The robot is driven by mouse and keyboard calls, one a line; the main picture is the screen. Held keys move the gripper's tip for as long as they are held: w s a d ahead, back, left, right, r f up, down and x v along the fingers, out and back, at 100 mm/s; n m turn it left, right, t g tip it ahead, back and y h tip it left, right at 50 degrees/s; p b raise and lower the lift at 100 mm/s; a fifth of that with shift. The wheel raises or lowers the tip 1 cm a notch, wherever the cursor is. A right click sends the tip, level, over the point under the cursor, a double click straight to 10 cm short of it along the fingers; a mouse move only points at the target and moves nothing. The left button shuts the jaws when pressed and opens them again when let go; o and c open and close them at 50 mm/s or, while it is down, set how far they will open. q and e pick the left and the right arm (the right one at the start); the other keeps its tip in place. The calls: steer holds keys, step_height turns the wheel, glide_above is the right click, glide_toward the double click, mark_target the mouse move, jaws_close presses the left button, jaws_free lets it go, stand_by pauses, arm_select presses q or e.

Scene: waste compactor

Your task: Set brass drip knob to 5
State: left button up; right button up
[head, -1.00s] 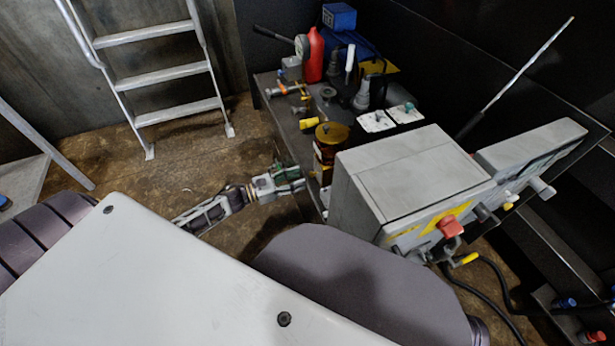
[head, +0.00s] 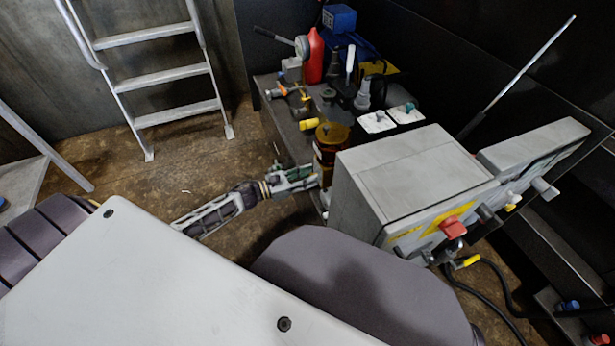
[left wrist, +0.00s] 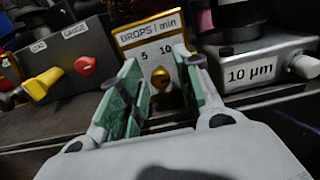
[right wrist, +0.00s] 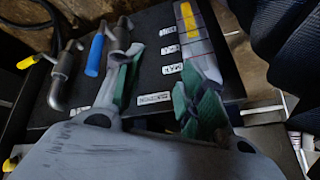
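The brass drip knob (left wrist: 160,79) shows in the left wrist view, below a plate marked DROPS/min (left wrist: 150,35) with the numbers 5 and 10. Which number the knob points to cannot be told. My left gripper (left wrist: 161,64) is open, with its green-padded fingers on either side of the knob; contact cannot be made out. In the head view, the left gripper (head: 305,178) is at the bench edge beside the amber oiler (head: 332,136), and the knob is hidden. My right gripper (right wrist: 165,68) is open and empty over a dark labelled panel (right wrist: 150,85).
In the left wrist view, a gauge box with a yellow lever (left wrist: 42,84) and red knob (left wrist: 85,66) stands left; a 10 µm block (left wrist: 255,72) stands right. In the head view, a large grey box (head: 415,175) stands right of the left gripper. Floor near the ladder (head: 155,75) is clear.

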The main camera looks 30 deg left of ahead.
arm_select(q)
jaws_close()
